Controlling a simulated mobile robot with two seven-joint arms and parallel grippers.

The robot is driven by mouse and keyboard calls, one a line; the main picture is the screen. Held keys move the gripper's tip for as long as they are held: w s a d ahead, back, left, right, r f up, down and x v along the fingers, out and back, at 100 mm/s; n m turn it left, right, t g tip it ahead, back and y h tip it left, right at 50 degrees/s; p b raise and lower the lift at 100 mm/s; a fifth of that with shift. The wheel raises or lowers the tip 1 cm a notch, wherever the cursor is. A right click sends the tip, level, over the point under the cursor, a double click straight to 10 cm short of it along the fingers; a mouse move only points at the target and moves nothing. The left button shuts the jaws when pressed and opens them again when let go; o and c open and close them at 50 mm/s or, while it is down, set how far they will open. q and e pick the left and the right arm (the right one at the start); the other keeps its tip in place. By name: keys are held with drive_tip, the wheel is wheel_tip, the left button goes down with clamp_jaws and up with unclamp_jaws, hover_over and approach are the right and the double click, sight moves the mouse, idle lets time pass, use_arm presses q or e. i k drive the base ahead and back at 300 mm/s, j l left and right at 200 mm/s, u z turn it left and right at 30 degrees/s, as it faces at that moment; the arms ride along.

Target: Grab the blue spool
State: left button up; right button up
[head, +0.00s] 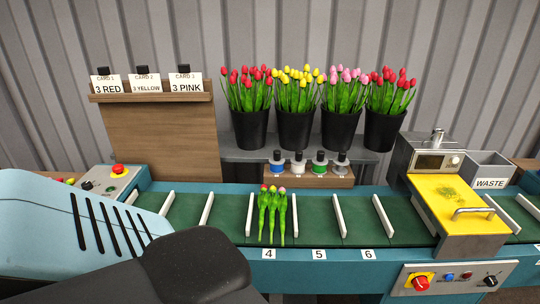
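The blue spool (277,157) stands at the left end of a short row of spools on a small wooden block behind the conveyor. It is upright, and nothing touches it from my side. The large teal and black arm parts at the lower left are mine, well in front of the spool. Neither of my grippers' fingers shows in the head view.
A white spool, a green spool (320,158) and another spool stand to its right. Three tulips (272,212) lie on the green conveyor (340,215) between white dividers. Black buckets of tulips (295,130) stand behind. A yellow-topped machine (447,197) is at right.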

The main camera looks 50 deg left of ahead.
sight(277, 161)
drive_tip(key=k+j, duration=0.1)
drive_tip(key=j, duration=0.25)
drive_tip(key=k+j, duration=0.1)
drive_tip(key=j, duration=0.2)
drive_tip(key=k+j, duration=0.15)
drive_tip(key=j, duration=0.2)
drive_tip(key=k+j, duration=0.1)
drive_tip(key=j, duration=0.2)
